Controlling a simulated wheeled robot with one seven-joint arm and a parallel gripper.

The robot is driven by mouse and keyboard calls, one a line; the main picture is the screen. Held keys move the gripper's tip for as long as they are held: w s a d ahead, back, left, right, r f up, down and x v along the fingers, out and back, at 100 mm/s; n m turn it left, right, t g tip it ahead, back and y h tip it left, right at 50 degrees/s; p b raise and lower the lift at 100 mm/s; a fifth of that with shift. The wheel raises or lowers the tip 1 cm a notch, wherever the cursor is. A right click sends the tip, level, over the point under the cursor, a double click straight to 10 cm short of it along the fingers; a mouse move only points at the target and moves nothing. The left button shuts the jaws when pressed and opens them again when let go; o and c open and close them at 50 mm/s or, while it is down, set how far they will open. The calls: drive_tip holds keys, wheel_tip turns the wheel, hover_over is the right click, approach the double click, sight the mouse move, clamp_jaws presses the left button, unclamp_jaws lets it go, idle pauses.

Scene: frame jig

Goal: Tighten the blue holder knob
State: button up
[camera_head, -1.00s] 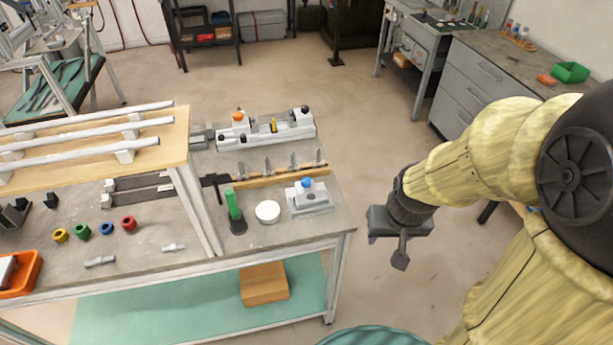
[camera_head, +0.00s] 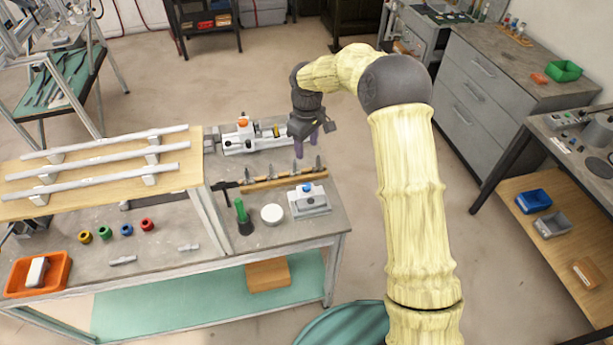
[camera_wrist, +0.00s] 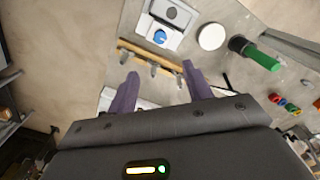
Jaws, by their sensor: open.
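The blue holder knob (camera_head: 307,187) sits on a light grey holder block (camera_head: 311,207) near the right front corner of the workbench. In the wrist view the blue knob (camera_wrist: 159,37) shows near the top, beyond the fingertips. My gripper (camera_head: 314,148) is above the back right of the bench, behind and higher than the holder. In the wrist view its two purple fingers (camera_wrist: 160,82) are apart with nothing held between them. The gripper is well clear of the knob.
A wooden strip with upright metal clips (camera_head: 270,180) lies between my gripper and the holder. A white disc (camera_head: 272,214) and a green-handled tool (camera_head: 242,212) stand left of the holder. A raised wooden shelf with rods (camera_head: 100,175) covers the bench's left part.

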sight(307, 185)
drive_tip(key=shift+f, duration=0.15)
wheel_tip(307, 185, down, 17)
drive_tip(key=p, duration=0.6)
idle(0.4)
drive_tip(key=c, duration=1)
